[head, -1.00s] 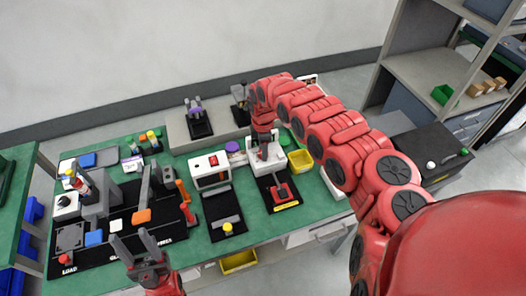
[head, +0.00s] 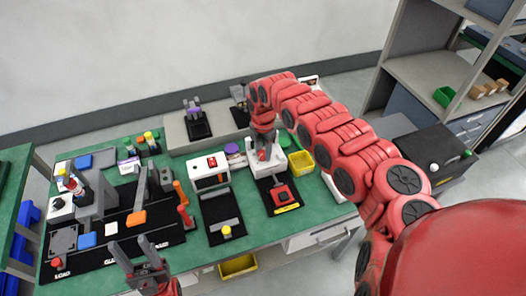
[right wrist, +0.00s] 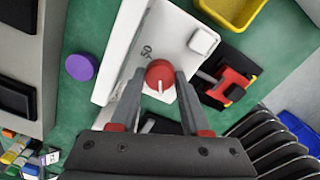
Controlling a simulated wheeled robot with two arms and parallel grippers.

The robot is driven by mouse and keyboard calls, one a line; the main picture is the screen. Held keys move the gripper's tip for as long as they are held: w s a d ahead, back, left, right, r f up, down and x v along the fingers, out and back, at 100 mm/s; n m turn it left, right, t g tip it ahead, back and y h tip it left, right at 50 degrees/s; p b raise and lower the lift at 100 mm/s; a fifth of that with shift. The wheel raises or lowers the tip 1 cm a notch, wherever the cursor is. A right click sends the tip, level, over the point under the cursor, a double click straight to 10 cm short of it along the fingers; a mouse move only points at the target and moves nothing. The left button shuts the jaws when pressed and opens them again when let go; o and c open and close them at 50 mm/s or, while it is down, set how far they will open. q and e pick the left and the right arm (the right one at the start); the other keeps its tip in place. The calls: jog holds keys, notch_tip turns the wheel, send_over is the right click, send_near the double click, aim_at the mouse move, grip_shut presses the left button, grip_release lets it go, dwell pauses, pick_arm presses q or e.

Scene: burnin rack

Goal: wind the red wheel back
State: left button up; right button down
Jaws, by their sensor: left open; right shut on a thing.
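The red wheel (right wrist: 160,74) is a small round red knob with a white pointer line, on a white device (right wrist: 128,45) with dark markings beside the knob. In the right wrist view my right gripper (right wrist: 163,84) has its two grey fingers closed on either side of the wheel.
A yellow bin (head: 301,162) and a purple round thing (head: 232,149) stand beside the white device. A black mat with a red part (head: 280,193) lies in front. Fixtures crowd the bench's left side.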

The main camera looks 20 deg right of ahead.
dwell(0.3)
jog(key=shift+c, duration=1.9)
grip_release()
